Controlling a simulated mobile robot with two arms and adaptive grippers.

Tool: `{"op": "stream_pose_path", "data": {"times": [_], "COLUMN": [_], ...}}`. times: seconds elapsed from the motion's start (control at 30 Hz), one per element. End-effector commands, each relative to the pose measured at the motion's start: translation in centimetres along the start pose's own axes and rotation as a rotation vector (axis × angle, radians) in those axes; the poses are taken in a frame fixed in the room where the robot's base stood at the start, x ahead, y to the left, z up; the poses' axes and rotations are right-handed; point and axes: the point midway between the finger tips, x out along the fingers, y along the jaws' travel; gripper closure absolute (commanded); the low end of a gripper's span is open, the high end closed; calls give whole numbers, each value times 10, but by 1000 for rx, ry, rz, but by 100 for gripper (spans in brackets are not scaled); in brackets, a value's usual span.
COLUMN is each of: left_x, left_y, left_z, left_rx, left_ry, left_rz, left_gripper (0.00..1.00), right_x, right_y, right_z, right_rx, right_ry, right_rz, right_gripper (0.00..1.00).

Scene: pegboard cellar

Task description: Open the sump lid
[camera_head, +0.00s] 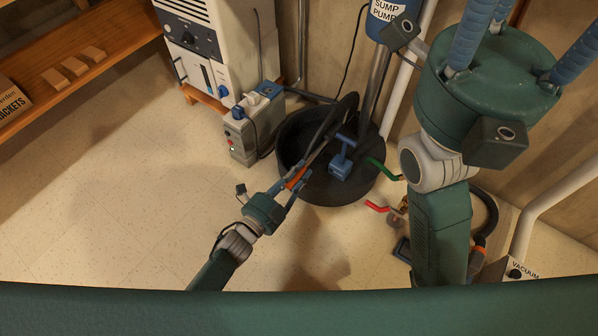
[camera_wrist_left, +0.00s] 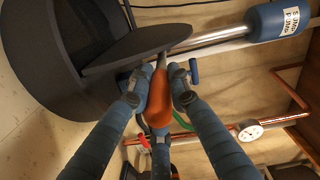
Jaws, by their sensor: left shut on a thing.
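The black round sump (camera_head: 374,182) stands on the floor by the wall, and it also shows in the left wrist view (camera_wrist_left: 45,80). A dark flat lid-like plate (camera_wrist_left: 135,48) stands tilted above its opening. My left gripper (camera_head: 290,184) is shut on an orange handle (camera_wrist_left: 159,98). A thin shaft runs from this handle up to the plate's edge; I cannot tell whether it touches. A blue T-shaped part (camera_head: 342,160) sits at the sump, beside the shaft. My right gripper (camera_head: 490,85) is close to the head camera, its blue fingers pointing up and their tips cut off.
The blue sump pump canister (camera_head: 390,22) and its pipes rise behind the sump. A grey box (camera_head: 245,130) and a white cabinet (camera_head: 225,45) stand left of it. Green and red lever handles (camera_head: 377,207) are to its right. The floor at left is clear.

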Motion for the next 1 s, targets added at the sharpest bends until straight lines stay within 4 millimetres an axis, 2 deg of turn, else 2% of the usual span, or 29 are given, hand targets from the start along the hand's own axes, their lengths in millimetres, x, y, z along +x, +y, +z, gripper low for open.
{"op": "stream_pose_path", "data": {"times": [0.13, 0.17, 0.23, 0.27, 0.53, 0.67, 0.77, 1.0], "left_x": [0, 0, 0, 0, -1, -10, -26, -78], "left_y": [1, 1, 1, 1, 1, 2, 2, 2], "left_z": [-2, -2, -2, -2, 0, 0, 0, 0], "left_rx": [-3, -3, -3, -3, -1, -1, -1, -2], "left_ry": [2, 2, 2, 2, 0, -1, -1, 0], "left_rz": [1, 1, 1, 1, 1, 3, 4, 4], "left_gripper": [100, 78, 64, 61, 61, 61, 61, 61], "right_x": [0, 0, 0, 0, -2, -1, -1, -1], "right_y": [0, 0, 0, 0, 0, 0, 0, 0], "right_z": [0, 0, 0, 0, 2, 2, 1, 1], "right_rx": [0, 0, 0, 0, -1, -1, -1, 0], "right_ry": [-1, -1, -2, -2, -10, -8, -6, -4], "right_rz": [0, 0, 0, 0, 0, 0, 0, 0], "right_gripper": [60, 60, 60, 60, 60, 60, 60, 60]}}
